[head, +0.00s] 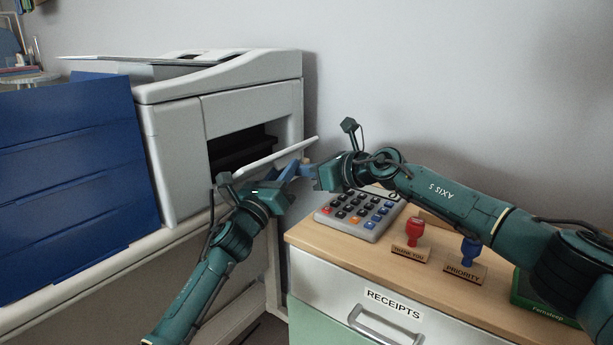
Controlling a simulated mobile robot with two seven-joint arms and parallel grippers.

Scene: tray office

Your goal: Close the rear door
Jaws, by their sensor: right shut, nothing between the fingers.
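The rear door (277,156) is a thin white flap on the side of the grey-white printer (178,140). It stands open, sticking out with a slight slope below a dark opening (240,147). My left gripper (291,172) is just below the flap's outer part; its fingers overlap the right gripper's in the picture, and I cannot tell whether they are open. My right gripper (305,167) is shut and empty, just beneath the flap's outer end. I cannot tell whether either gripper touches the flap.
A wooden-topped cabinet (330,240) with a "RECEIPTS" drawer stands at the right. On it are a calculator (360,213), a red stamp (414,232), a blue stamp (470,250) and a green box (545,297). A blue tray stack (75,180) stands left of the printer.

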